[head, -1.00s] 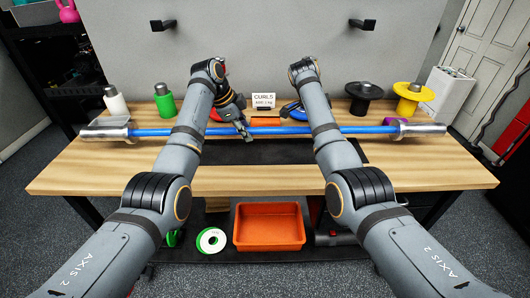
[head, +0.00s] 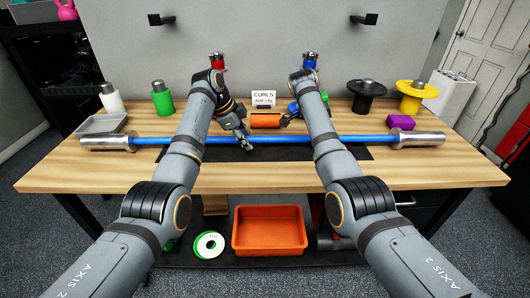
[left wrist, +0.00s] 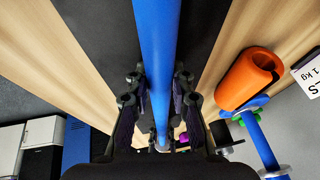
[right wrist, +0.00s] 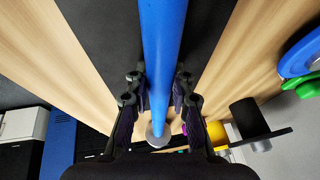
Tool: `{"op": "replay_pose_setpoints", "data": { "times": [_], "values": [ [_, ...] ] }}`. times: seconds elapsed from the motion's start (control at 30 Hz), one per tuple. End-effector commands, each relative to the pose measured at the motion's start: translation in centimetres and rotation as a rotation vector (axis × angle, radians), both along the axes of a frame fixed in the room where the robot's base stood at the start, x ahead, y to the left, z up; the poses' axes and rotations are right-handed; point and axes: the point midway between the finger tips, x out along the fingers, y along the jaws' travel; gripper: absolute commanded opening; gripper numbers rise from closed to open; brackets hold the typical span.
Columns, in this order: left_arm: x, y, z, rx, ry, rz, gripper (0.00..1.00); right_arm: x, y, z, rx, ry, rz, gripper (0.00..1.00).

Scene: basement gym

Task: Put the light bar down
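The light bar is a long blue bar (head: 300,138) with silver end sleeves, lying roughly level across the table, over the dark mat (head: 345,152). I see no clear gap under it, but contact with the table cannot be told for sure. My left gripper (head: 246,141) is around the bar left of its middle. In the left wrist view the blue bar (left wrist: 155,40) runs between its fingers, which sit close on both sides. My right gripper (right wrist: 158,95) has its fingers close around the bar in the right wrist view; my right arm hides it in the head view.
An orange roll (head: 265,121) and a CURLS card (head: 264,99) stand behind the bar. A grey tray (head: 101,123) lies behind the left sleeve, a purple block (head: 401,121) near the right one. An orange bin (head: 270,231) sits below.

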Motion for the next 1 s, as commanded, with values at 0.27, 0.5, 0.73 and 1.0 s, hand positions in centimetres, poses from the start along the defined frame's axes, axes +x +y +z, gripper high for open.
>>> {"op": "replay_pose_setpoints", "data": {
  "times": [0.27,0.5,0.73,1.0],
  "values": [
    [0.02,-0.03,0.22,-0.001,-0.002,0.000,0.45,-0.02,0.03,0.06,0.000,0.001,0.001,0.45],
    [0.01,0.00,0.16,0.000,-0.001,0.000,0.62,0.00,0.01,0.11,0.000,0.000,0.000,0.45],
    [0.00,0.00,0.14,0.000,0.000,0.000,0.82,0.00,0.00,0.14,0.000,0.000,0.000,0.45],
    [-0.01,0.10,0.35,0.000,-0.001,0.000,0.82,0.01,-0.01,0.16,0.000,0.000,0.000,0.45]
  ]
}}
